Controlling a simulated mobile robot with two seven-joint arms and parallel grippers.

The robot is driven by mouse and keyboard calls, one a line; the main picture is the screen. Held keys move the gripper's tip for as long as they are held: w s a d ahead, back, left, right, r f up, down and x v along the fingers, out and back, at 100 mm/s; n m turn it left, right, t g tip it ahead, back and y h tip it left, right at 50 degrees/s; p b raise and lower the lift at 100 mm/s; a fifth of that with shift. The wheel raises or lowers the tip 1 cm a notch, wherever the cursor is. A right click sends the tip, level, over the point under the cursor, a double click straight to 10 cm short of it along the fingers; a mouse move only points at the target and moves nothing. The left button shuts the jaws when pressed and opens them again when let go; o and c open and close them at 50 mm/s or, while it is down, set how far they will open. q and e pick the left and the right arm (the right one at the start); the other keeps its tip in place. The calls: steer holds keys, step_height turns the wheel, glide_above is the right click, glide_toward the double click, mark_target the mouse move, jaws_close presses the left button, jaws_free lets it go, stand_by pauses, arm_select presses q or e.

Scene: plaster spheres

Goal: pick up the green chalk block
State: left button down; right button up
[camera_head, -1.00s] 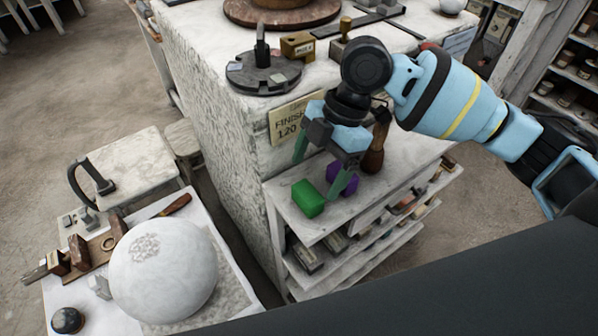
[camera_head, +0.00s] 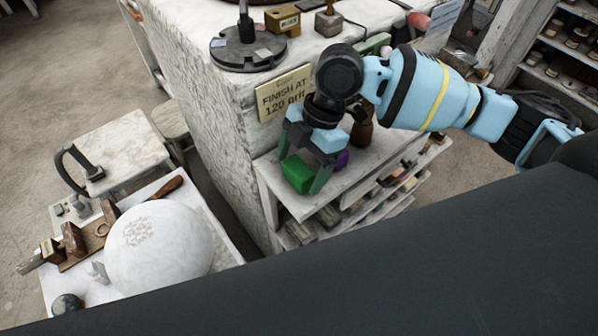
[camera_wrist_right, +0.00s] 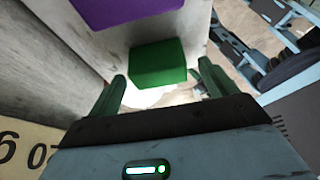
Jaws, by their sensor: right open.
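The green chalk block (camera_head: 296,174) sits on the top shelf of the low rack, near its left front corner. In the right wrist view the green block (camera_wrist_right: 158,64) lies ahead of and between the two fingertips. My right gripper (camera_head: 301,178) is open over the block, with one finger on each side of it in the head view; I cannot tell whether the fingers touch it. It also shows open in the right wrist view (camera_wrist_right: 160,82). A purple block (camera_head: 341,160) is just behind the gripper, partly hidden. My left gripper is not in view.
The shelf rack (camera_head: 312,205) stands against the rough white plinth (camera_head: 215,130) with a "FINISH AT 120" sign (camera_head: 284,92). A wooden-handled tool (camera_head: 362,132) stands behind the purple block. A white plaster sphere (camera_head: 158,248) rests on the low table at left.

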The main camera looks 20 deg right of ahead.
steer(key=shift+x, duration=1.05)
steer(key=c, duration=1.2)
steer(key=shift+r, duration=0.1)
steer(key=shift+r, duration=0.1)
steer(key=shift+r, duration=0.65)
step_height(320, 180, up, 2)
steer(key=shift+d+r, duration=0.1)
steer(key=s+d, duration=0.3)
steer(key=s, duration=0.1)
steer(key=s+d, duration=0.3)
steer(key=s, duration=0.1)
steer(key=s+d+r, duration=0.1)
steer(key=s+d, duration=0.3)
steer(key=shift+s+r, duration=0.1)
